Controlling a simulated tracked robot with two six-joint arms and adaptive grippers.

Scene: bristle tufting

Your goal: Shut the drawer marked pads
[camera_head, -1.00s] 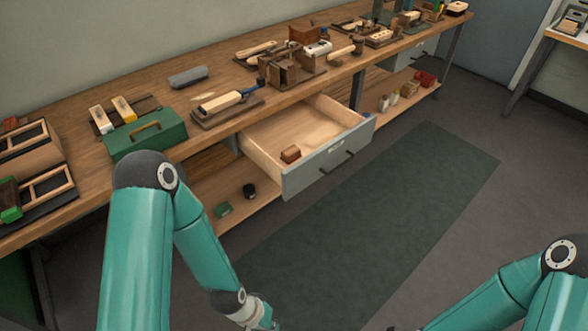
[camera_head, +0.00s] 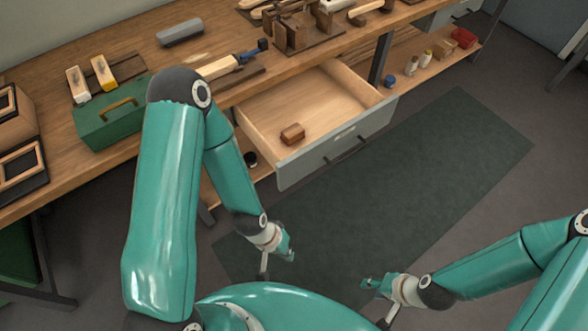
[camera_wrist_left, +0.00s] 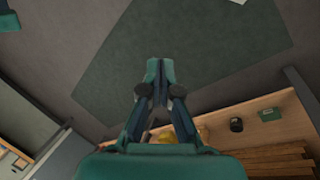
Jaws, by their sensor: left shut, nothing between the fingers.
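The drawer (camera_head: 318,150) with a grey front stands pulled out from under the workbench in the head view. Its front has a dark bar handle (camera_head: 347,151) and a small pale label, too small to read. A small brown block (camera_head: 292,134) lies inside it. My left gripper (camera_head: 288,254) is in front of and below the drawer front, apart from it, over the floor mat. In the left wrist view its fingers (camera_wrist_left: 159,72) are together with nothing between them. My right gripper (camera_head: 370,284) is further right, away from the drawer; its fingers are too small to judge.
The wooden workbench (camera_head: 60,190) carries a green box (camera_head: 112,122), brushes and a grey block (camera_head: 180,33). The lower shelf (camera_head: 445,60) holds small jars and a red box (camera_head: 463,38). The green floor mat (camera_head: 420,170) in front of the drawer is clear.

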